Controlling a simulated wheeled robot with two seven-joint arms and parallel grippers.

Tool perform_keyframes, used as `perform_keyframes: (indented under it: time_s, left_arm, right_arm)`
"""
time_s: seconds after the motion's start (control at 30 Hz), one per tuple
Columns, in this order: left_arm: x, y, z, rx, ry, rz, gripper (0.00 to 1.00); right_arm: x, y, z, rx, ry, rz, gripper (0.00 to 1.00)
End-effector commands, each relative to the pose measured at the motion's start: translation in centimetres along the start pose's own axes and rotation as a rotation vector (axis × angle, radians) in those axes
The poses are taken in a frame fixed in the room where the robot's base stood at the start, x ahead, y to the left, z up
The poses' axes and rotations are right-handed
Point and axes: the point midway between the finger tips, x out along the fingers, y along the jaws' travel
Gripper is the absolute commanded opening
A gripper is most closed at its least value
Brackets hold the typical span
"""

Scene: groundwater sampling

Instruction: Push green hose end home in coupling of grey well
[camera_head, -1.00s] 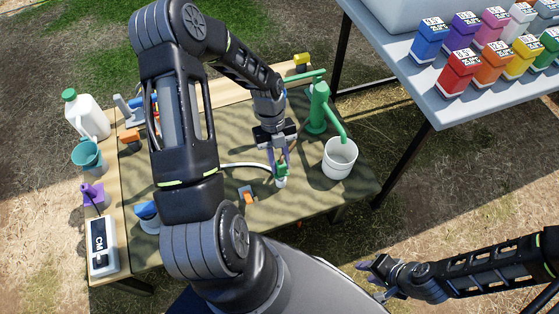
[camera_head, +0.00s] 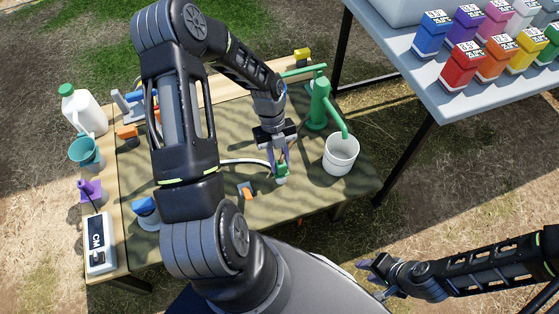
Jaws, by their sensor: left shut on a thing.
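My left gripper (camera_head: 280,160) points down over the table and is shut on a green hose end (camera_head: 282,170). A pale hose (camera_head: 238,161) curves in from the left towards it. A small pale grey piece (camera_head: 281,181) shows directly below the green part; it may be the grey well's coupling. I cannot tell whether the hose end is seated in it, as the fingers cover part of the place. My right gripper (camera_head: 371,277) is away from the table at the lower right, its fingers apart and empty.
A green hand pump (camera_head: 319,106) stands right of my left gripper, its spout over a white bucket (camera_head: 341,154). An orange and grey piece (camera_head: 246,189) lies nearby. A white jug (camera_head: 83,110), teal cup (camera_head: 86,153) and meter (camera_head: 99,243) line the left edge. My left arm hides the table's middle.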

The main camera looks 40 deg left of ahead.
Motion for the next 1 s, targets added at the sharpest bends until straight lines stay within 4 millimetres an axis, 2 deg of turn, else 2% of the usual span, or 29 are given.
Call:
perform_keyframes:
  time_s: [0.07, 0.33, 0.67, 0.77, 1.0]
  left_arm:
    - [0.0, 0.0, 0.0, 0.0, 0.0, 0.0, 0.28]
    - [0.0, 0.0, 0.0, 0.0, 0.0, 0.0, 0.5]
    - [-0.3, 0.0, 0.0, 0.0, -0.001, -0.001, 0.5]
    - [-1.2, 0.0, 0.1, -0.001, -0.002, -0.002, 0.5]
    - [-5.1, 0.0, 0.1, -0.002, -0.003, -0.003, 0.5]
  right_arm:
    - [0.0, 0.0, 0.0, 0.0, 0.0, 0.0, 0.36]
    - [0.0, 0.0, 0.0, 0.0, 0.0, 0.0, 0.36]
    - [-0.1, 0.0, 0.0, 0.0, 0.0, 0.0, 0.36]
    - [-0.2, -0.1, 0.0, 0.0, 0.0, 0.0, 0.36]
    - [-0.8, -0.3, 0.0, 0.0, 0.0, 0.0, 0.36]
